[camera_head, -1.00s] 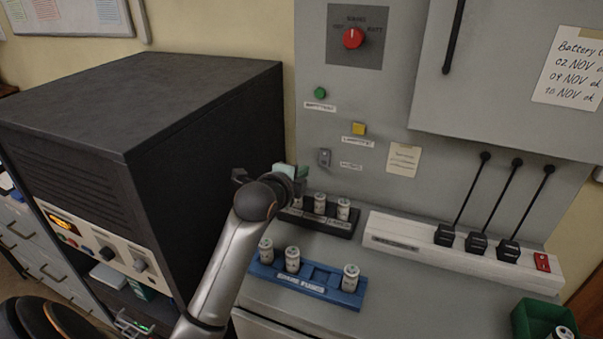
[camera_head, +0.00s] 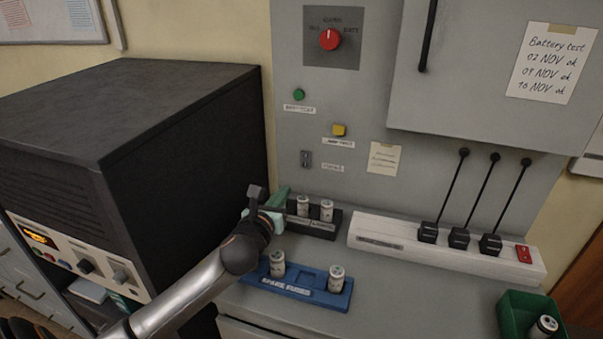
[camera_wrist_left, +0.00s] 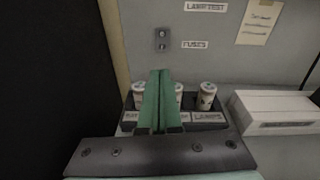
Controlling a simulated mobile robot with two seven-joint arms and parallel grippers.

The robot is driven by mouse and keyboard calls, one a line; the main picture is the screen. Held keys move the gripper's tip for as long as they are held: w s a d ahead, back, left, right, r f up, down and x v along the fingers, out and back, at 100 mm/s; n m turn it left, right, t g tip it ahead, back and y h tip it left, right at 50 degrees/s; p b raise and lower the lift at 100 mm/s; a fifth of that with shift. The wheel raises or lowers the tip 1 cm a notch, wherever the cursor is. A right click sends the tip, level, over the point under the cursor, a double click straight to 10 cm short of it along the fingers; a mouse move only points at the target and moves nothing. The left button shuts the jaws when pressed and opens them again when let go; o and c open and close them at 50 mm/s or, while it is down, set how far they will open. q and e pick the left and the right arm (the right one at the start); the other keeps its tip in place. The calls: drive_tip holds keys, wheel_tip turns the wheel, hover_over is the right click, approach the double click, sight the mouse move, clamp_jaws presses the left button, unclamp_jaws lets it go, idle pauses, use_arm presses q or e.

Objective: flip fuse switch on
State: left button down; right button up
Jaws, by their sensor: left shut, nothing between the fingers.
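The fuse switch (camera_head: 306,159) is a small grey toggle on the upright grey panel, left of its "FUSES" label (camera_head: 333,168). The wrist view shows its plate (camera_wrist_left: 160,40) straight ahead, above the fingertips; its lever's position is too small to tell. My left gripper (camera_head: 280,197) has green fingers, shut together and empty. It is below and left of the switch, apart from it, in front of the black fuse rack. In the wrist view the closed fingers (camera_wrist_left: 160,100) point up toward the panel. My right gripper is not in view.
The black fuse rack (camera_head: 318,232) with white fuses stands below the switch, partly hidden by my gripper. A blue spare-fuse rack (camera_head: 310,292) is nearer. A black cabinet (camera_head: 190,150) stands left; a white power strip (camera_head: 400,240) and green bin (camera_head: 507,318) are right.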

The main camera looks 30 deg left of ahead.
sight(306, 167)
use_arm(q)
drive_tip(key=shift+d+f+m, duration=0.15)
drive_tip(key=shift+f+m, duration=0.15)
drive_tip(key=shift+m, duration=0.4)
drive_tip(key=x, duration=1.4)
